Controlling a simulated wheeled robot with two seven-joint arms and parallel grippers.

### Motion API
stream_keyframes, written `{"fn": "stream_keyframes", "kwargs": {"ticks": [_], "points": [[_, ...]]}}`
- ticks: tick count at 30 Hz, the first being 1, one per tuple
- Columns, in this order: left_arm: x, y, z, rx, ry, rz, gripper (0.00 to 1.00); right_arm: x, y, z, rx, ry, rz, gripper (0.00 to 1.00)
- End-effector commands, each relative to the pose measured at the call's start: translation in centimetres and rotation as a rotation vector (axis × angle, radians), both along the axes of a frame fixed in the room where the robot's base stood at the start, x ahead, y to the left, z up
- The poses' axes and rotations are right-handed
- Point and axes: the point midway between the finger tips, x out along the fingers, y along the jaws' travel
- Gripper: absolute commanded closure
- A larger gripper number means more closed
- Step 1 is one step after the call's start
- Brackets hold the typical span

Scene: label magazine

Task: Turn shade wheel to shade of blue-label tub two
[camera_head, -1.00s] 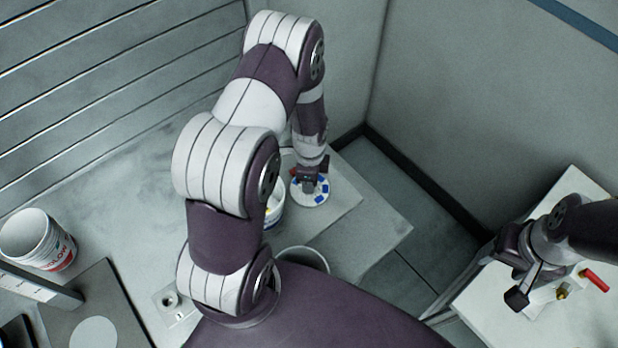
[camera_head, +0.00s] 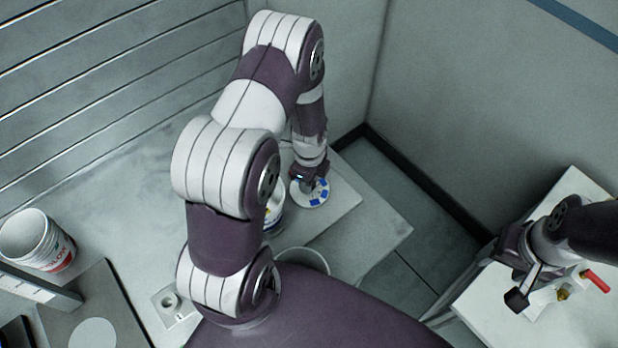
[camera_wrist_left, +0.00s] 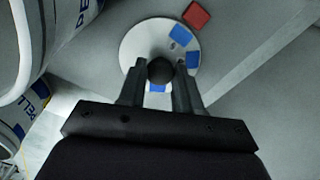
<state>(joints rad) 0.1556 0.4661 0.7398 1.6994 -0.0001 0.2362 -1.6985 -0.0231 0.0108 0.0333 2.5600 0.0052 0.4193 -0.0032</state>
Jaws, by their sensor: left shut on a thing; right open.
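The shade wheel (camera_head: 312,194) is a white disc with blue patches; it also shows in the left wrist view (camera_wrist_left: 133,44). A red square (camera_wrist_left: 197,14) lies just outside its rim there. My left gripper (camera_wrist_left: 160,82) is shut on the wheel's dark round knob (camera_wrist_left: 160,69); its fingers hide part of the disc. In the head view my left gripper (camera_head: 308,180) is over the wheel. A blue-lettered tub (camera_wrist_left: 62,25) is at the left of the wrist view, with another (camera_wrist_left: 18,112) below it. Their numbers are not readable. My right gripper (camera_head: 520,285) is open at the right.
A red-label tub (camera_head: 38,240) stands at the left. An open round container (camera_head: 303,260) is partly hidden by my left arm. A grey board (camera_head: 100,300) lies at the lower left. A side table (camera_head: 590,320) at the right bears a red-handled fitting (camera_head: 595,281).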

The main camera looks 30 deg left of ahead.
Motion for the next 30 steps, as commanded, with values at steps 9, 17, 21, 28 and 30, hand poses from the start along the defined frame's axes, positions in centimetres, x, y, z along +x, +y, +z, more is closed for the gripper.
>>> {"fn": "stream_keyframes", "kwargs": {"ticks": [9, 17, 21, 28, 30], "points": [[0.3, 0.0, 0.2, 0.001, -0.008, 0.000, 0.41, 0.0, 0.0, 0.1, 0.000, 0.000, 0.000, 0.41], [0.2, 0.0, 0.5, 0.001, -0.006, 0.001, 0.41, 0.0, 0.0, -0.1, 0.000, 0.000, 0.000, 0.41], [0.2, 0.0, 2.8, 0.001, -0.009, 0.001, 0.41, 0.0, 0.0, -0.8, 0.000, 0.000, 0.000, 0.41], [0.3, 0.0, 9.1, 0.002, -0.012, 0.000, 0.41, 0.0, 0.0, -2.1, 0.000, 0.000, 0.000, 0.41], [0.2, 0.0, 10.5, 0.002, -0.010, 0.000, 0.41, 0.0, 0.0, -2.3, 0.000, 0.000, 0.000, 0.41]]}}
